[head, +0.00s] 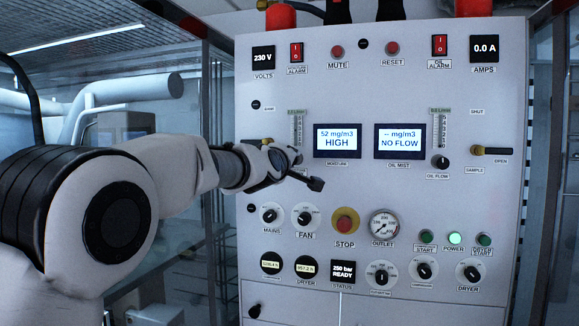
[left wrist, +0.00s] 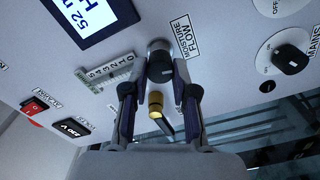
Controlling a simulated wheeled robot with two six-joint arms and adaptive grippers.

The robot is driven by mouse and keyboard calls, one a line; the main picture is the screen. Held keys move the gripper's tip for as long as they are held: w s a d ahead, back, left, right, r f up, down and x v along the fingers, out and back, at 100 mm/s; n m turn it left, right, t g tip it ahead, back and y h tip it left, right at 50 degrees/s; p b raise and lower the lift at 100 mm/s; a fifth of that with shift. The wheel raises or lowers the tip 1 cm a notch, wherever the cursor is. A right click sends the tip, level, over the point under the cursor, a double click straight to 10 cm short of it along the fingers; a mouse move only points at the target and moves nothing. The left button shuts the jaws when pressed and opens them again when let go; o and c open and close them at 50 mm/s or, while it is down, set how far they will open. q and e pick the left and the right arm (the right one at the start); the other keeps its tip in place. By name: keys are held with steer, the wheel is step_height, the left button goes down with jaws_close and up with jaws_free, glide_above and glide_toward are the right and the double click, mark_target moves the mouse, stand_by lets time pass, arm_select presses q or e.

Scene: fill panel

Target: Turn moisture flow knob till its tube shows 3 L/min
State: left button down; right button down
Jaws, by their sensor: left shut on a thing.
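The moisture flow knob (left wrist: 160,70) is a dark round knob beside its MOISTURE FLOW label (left wrist: 185,37) in the left wrist view. My left gripper (left wrist: 160,88) has a finger on each side of it and is shut on it. In the head view my left gripper (head: 297,168) is at the panel and hides the knob. The moisture tube (left wrist: 106,73) is a pale numbered scale next to the knob, and it also shows in the head view (head: 297,131). Its float is too small to read. My right gripper is in neither view.
The moisture display (head: 337,140) reads 52 mg/m3 HIGH. The oil mist display (head: 399,141) reads NO FLOW. The oil flow knob (head: 440,161) is to the right. A brass valve (left wrist: 156,104) with a dark lever is close between my fingers. The MAINS knob (head: 269,215) lies below.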

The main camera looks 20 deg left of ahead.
arm_select(q)
steer(key=shift+n, duration=0.5)
steer(key=c, duration=0.9)
jaws_free()
steer(key=shift+w, duration=0.1)
